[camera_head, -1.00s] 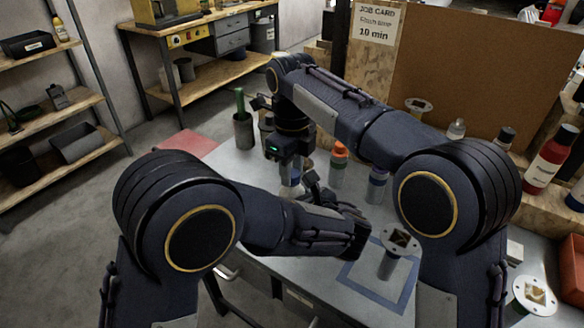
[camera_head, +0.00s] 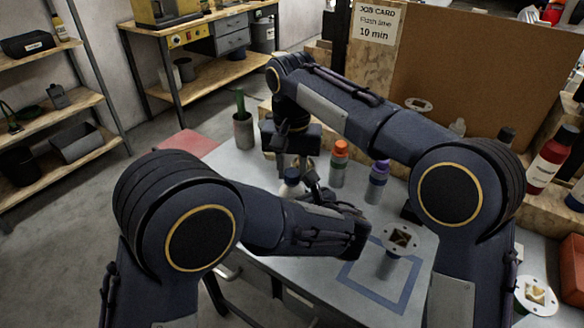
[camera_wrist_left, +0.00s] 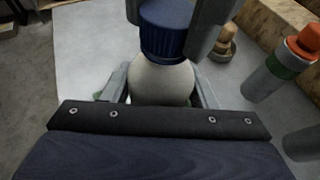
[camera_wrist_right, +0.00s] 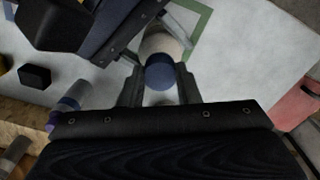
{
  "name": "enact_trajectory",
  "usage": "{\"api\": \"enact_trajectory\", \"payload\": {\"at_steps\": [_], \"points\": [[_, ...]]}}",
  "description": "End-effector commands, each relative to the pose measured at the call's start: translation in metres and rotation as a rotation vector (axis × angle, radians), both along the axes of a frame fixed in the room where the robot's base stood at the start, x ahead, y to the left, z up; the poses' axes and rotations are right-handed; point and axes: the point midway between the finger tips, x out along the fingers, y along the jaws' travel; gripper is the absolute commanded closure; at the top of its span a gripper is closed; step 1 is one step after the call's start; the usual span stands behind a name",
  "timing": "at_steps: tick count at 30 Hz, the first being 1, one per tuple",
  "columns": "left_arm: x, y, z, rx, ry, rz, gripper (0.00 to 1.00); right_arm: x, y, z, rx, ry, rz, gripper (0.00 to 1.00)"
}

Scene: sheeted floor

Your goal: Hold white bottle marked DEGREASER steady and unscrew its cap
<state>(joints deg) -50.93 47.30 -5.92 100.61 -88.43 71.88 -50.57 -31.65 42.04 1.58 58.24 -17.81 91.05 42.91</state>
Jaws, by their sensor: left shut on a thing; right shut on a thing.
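The white bottle (camera_wrist_left: 160,80) stands between the fingers of my left gripper (camera_head: 308,184), which is shut on its body. Its blue ribbed cap (camera_wrist_left: 165,32) sits on top and also shows in the right wrist view (camera_wrist_right: 160,73). My right gripper (camera_head: 291,165) comes down from above, its fingers shut on both sides of the cap. In the head view the bottle (camera_head: 290,186) is partly hidden by my grippers. The label is not readable. I cannot tell whether the cap has loosened.
An orange-capped bottle (camera_head: 338,165) and a purple-capped bottle (camera_head: 377,182) stand right of the grippers. A grey cup with a green item (camera_head: 243,128) is at the left. A flanged part (camera_head: 397,242) stands near a blue outlined square (camera_head: 375,287). A brown board (camera_head: 480,75) rises behind.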

Motion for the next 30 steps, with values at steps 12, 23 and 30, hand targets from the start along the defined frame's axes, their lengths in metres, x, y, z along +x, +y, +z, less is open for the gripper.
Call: {"api": "enact_trajectory", "payload": {"at_steps": [12, 23, 30], "points": [[-0.0004, -0.0002, 0.0002, 0.000, 0.000, 0.000, 1.00, 0.0009, -0.0006, 0.0008, 0.000, -0.001, 1.103, 0.98], [-0.0004, -0.0002, 0.0002, 0.000, 0.000, 0.000, 1.00, 0.0010, -0.0005, 0.0011, 0.000, -0.002, 2.060, 0.98], [-0.0004, -0.0004, 0.0002, 0.000, 0.000, 0.000, 1.00, 0.0011, -0.0009, 0.0015, -0.001, 0.000, 2.588, 0.98]]}}
